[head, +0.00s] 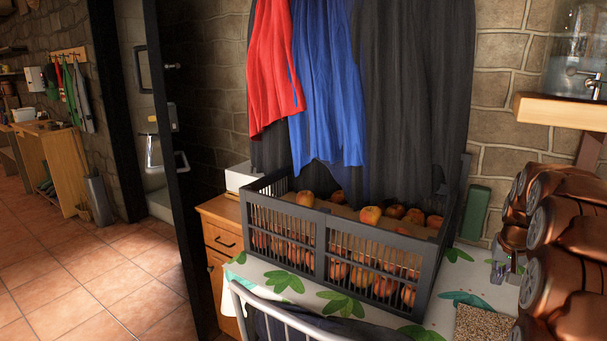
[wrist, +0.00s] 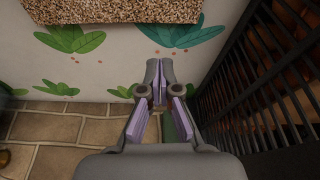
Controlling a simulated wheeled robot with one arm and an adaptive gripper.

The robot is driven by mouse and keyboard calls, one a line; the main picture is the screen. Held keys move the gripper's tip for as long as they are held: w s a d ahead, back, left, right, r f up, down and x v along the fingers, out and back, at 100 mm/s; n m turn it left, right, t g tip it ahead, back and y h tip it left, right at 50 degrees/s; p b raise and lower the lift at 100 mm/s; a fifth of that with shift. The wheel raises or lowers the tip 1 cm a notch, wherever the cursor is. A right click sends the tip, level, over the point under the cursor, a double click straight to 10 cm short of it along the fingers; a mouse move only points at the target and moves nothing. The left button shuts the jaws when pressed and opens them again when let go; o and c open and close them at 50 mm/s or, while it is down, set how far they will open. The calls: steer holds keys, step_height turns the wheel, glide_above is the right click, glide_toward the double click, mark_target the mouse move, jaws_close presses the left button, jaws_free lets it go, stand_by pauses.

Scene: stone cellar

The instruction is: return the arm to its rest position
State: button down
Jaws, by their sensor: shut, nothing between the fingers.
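My gripper (wrist: 160,70) shows in the wrist view, its grey fingers with purple inner pads drawn together at the tips. Nothing is between them. It hangs over the leaf-patterned cloth of the table (wrist: 110,68), beside the dark crate. My copper-coloured arm is folded at the right edge of the head view.
The black slatted crate (head: 320,245) of apples stands on the table (head: 305,289); it also fills the right of the wrist view (wrist: 262,75). A speckled brown mat (head: 483,325) lies near my arm. A wooden shelf (head: 560,111) juts out above. Open tiled floor lies left.

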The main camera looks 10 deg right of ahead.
steer(key=s+a+r+n+g+y+p, duration=0.15)
steer(key=s+a+r, duration=0.25)
steer(key=a, duration=0.8)
steer(key=s+a+r+n+p, duration=0.25)
steer(key=s+a, duration=0.25)
steer(key=a, duration=0.7)
steer(key=s+a+r+n+g+p, duration=0.1)
steer(key=s+a+p, duration=0.2)
steer(key=s+a, duration=0.4)
steer(key=s+a+r+n+g+p, duration=0.1)
steer(key=s+a, duration=0.7)
steer(key=s, duration=0.8)
steer(key=shift+s+n+g+p, duration=0.15)
steer(key=shift+n+g+p, duration=0.35)
steer(key=shift+p, duration=0.55)
steer(key=shift+a, duration=0.1)
